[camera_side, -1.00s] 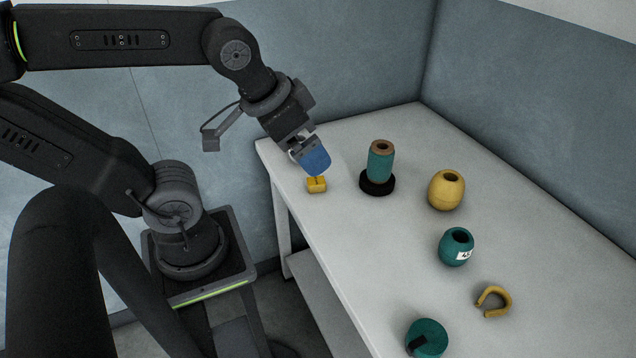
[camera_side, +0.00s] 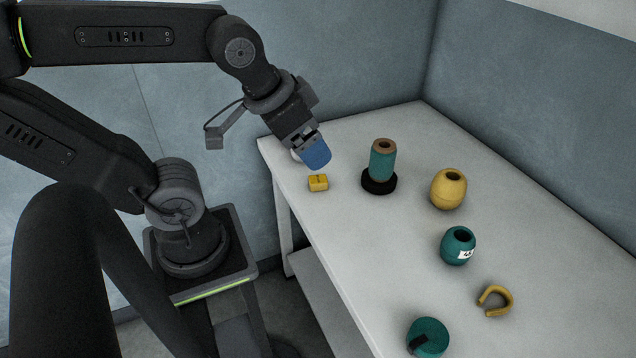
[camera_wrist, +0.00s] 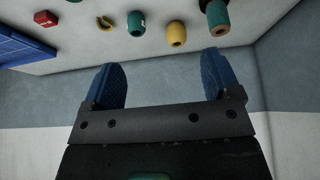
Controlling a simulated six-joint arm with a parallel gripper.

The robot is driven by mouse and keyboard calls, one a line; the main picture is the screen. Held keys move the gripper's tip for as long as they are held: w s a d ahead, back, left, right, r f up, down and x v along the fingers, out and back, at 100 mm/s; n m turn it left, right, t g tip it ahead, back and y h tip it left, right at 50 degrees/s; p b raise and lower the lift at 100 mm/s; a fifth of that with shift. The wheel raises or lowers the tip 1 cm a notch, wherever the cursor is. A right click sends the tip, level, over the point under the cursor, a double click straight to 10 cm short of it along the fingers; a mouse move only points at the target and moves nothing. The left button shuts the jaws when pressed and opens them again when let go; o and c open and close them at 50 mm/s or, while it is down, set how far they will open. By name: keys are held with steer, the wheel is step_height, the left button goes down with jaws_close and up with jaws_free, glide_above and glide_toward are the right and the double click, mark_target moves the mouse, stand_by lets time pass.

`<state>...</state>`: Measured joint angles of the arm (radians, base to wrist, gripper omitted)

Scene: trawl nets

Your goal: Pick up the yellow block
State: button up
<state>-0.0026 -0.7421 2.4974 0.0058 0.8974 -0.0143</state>
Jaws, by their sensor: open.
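The yellow block (camera_side: 318,183) is small and lies on the white table near its left end, in the side view. My gripper (camera_side: 314,157) has blue fingers and is just above and behind the block, apart from it. In the wrist view my gripper (camera_wrist: 163,82) shows its two blue fingers wide apart with nothing between them. The yellow block does not show in the wrist view.
A teal spool on a black base (camera_side: 381,165) stands right of the block. Farther along the table (camera_side: 390,265) are a yellow float (camera_side: 448,189), a teal float (camera_side: 457,246), a yellow hook (camera_side: 495,300) and a teal round piece (camera_side: 428,338). Walls close the back.

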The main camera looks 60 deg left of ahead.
steer(key=w+a+f+n+g+y, duration=0.2)
steer(key=w+a+f+n+y, duration=0.1)
steer(key=w+a+f+n, duration=0.3)
steer(key=n+g+y, duration=0.1)
steer(key=n+g, duration=0.2)
steer(key=n, duration=0.6)
glide_toward(318, 179)
steer(key=x, duration=0.3)
steer(key=shift+f, duration=0.2)
steer(key=shift+x, duration=3.1)
steer(key=shift+a, duration=0.1)
steer(key=shift+t, duration=0.3)
steer(key=shift+c, duration=0.5)
steer(key=c, duration=0.9)
